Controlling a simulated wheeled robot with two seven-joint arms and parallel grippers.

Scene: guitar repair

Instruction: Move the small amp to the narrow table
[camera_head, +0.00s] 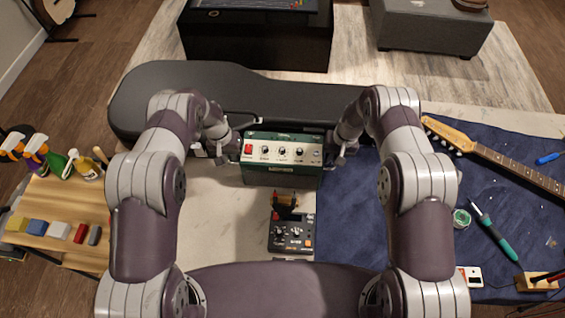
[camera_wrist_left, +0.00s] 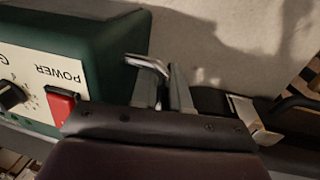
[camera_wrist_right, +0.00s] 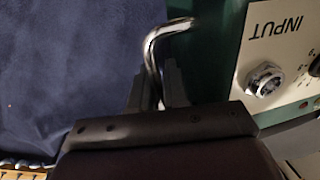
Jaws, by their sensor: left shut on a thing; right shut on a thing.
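The small amp (camera_head: 282,152) is a dark green box with a cream control panel, held between my two grippers over the middle of the worktable. My left gripper (camera_head: 226,148) is shut on a metal side handle (camera_wrist_left: 150,65), beside the red POWER switch. My right gripper (camera_head: 343,152) is shut on the other metal handle (camera_wrist_right: 155,45), beside the INPUT socket. I cannot tell whether the amp's underside touches the worktable. A narrow wooden table (camera_head: 40,187) stands at the left with bottles and coloured blocks on it.
A black guitar case (camera_head: 185,78) lies behind the amp. A pedal (camera_head: 291,236) sits in front of it. A blue mat (camera_head: 385,240) with a guitar (camera_head: 500,158) and tools covers the right side. A black cabinet (camera_head: 255,42) and grey ottoman (camera_head: 432,25) stand farther back.

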